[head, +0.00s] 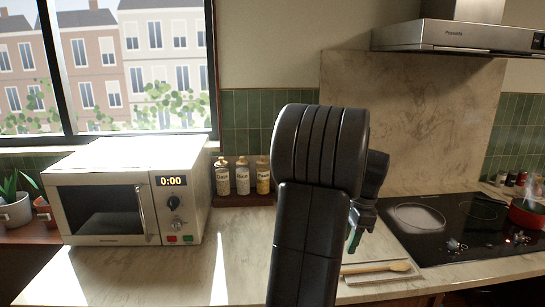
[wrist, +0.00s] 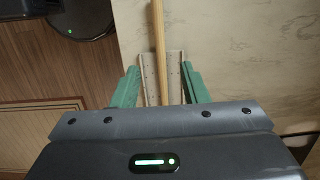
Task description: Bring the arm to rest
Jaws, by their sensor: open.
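My gripper (wrist: 158,72) is open, with its two green fingers apart in the wrist view. In the head view my gripper (head: 353,240) is mostly hidden behind my own black arm; a bit of green finger shows. The arm is raised over the counter. A wooden spoon (head: 398,266) lies on a pale spoon rest (head: 352,271) on the counter. In the wrist view the spoon's handle (wrist: 159,40) runs between the fingers' lines, over the spoon rest (wrist: 150,68), with no finger seen touching it. The gap in height is hard to tell.
A microwave (head: 95,205) stands left on the counter (head: 215,260). Several bottles (head: 242,177) stand on a shelf at the wall. A black hob (head: 465,225) with a red pot (head: 527,212) is at right, under a hood (head: 455,37). Counter between microwave and arm is clear.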

